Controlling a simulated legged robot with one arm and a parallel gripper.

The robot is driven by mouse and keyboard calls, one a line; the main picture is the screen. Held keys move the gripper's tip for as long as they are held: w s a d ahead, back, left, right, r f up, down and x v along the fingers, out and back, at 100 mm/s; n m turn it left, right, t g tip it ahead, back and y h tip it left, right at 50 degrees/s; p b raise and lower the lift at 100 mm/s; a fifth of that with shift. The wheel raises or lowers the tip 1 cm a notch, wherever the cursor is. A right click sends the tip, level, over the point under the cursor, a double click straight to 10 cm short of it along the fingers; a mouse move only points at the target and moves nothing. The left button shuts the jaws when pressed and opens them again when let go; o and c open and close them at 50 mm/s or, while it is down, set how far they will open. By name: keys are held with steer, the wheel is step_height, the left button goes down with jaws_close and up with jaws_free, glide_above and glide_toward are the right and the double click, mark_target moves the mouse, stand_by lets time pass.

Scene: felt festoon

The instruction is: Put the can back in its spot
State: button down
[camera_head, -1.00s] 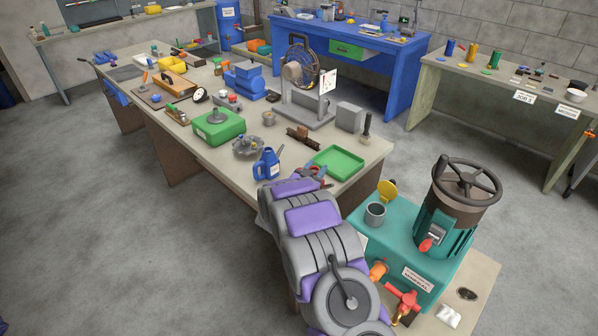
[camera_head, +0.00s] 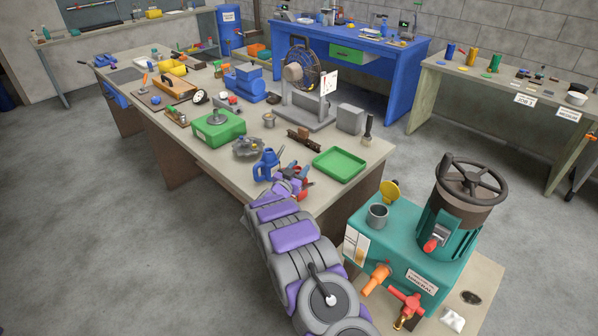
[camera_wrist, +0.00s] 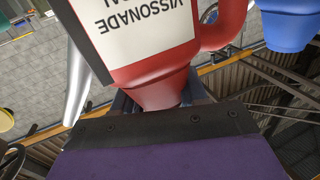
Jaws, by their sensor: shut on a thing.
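A red can (camera_wrist: 150,70) fills the middle of the wrist view, with a white label, a grey spout (camera_wrist: 78,85) and a red handle (camera_wrist: 225,25). Its label reads upside down there. My gripper (camera_wrist: 160,100) is shut on its narrow red end. In the head view my gripper (camera_head: 291,184) is at the near edge of the long workbench, with red parts of the can (camera_head: 304,174) showing beside it; much of the can is hidden. A blue can (camera_head: 267,165) stands upright just left of and behind my gripper. Whether the red can touches the bench is unclear.
A green tray (camera_head: 340,165) lies right of my gripper on the bench (camera_head: 210,160). A grey metal part (camera_head: 247,146) and a green box (camera_head: 218,128) are to the left. A teal machine (camera_head: 400,240) with a handwheel (camera_head: 471,180) stands close on the right.

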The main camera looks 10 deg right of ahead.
steer(key=shift+a, duration=0.35)
steer(key=c, duration=0.9)
jaws_free()
steer(key=shift+c, duration=0.2)
steer(key=o, duration=0.3)
steer(key=shift+d, duration=0.35)
steer(key=shift+s+a, duration=0.4)
steer(key=p+v, duration=0.2)
steer(key=v, duration=0.9)
steer(key=a+r+n+g+y, duration=0.1)
steer(key=a+r+n+y, duration=0.2)
steer(key=a+r+y, duration=0.35)
steer(key=s+r+n+g+y, duration=0.35)
steer(key=s+r+y, duration=0.35)
steer(key=s, duration=0.4)
steer(key=s+d+r+g+h, duration=0.1)
steer(key=s+d+g, duration=0.3)
steer(key=s, duration=1.1)
steer(key=s+d+r+n+g, duration=0.1)
steer(key=s+d+g, duration=0.2)
steer(key=s, duration=1.2)
steer(key=s+d+r+g+h, duration=0.1)
steer(key=s+d+g, duration=0.3)
steer(key=s, duration=1.2)
steer(key=shift+s+d+r+n+g+h, duration=0.1)
steer(key=shift+d+r+n+g+h, duration=0.2)
steer(key=shift+d, duration=0.55)
